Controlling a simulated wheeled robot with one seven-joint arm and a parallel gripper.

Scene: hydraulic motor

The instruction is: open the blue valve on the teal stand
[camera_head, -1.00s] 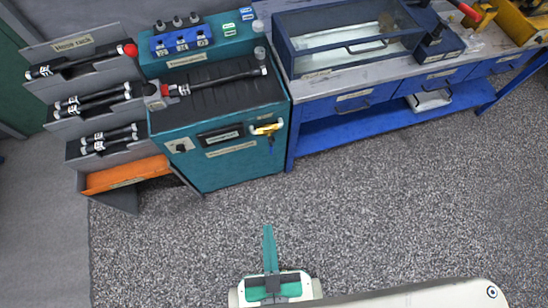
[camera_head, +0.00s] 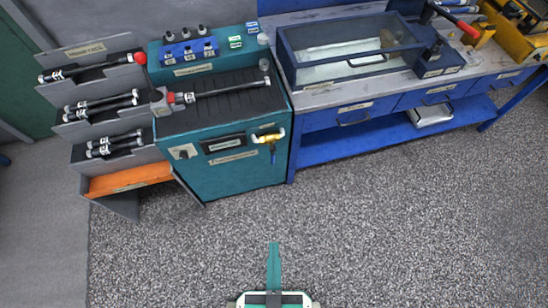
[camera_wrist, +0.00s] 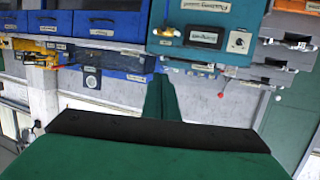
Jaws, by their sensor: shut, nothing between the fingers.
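The teal stand (camera_head: 235,174) stands left of the blue bench. On the right of its front panel is a brass-yellow valve fitting (camera_head: 268,138) with a small blue handle (camera_head: 273,156) hanging down. In the wrist view, which looks upside down, the teal stand (camera_wrist: 207,17) is at the top and the valve fitting (camera_wrist: 165,32) is at its left side. My gripper (camera_head: 274,246) is shut and empty, over the floor in front of the stand, well apart from the valve. Its fingers also show in the wrist view (camera_wrist: 161,86).
A grey hose rack (camera_head: 95,105) with an orange lower tray (camera_head: 127,179) stands left of the stand. A blue workbench (camera_head: 345,148) with a clear-sided box (camera_head: 345,55) is on the right. The speckled floor (camera_head: 400,220) in front is clear.

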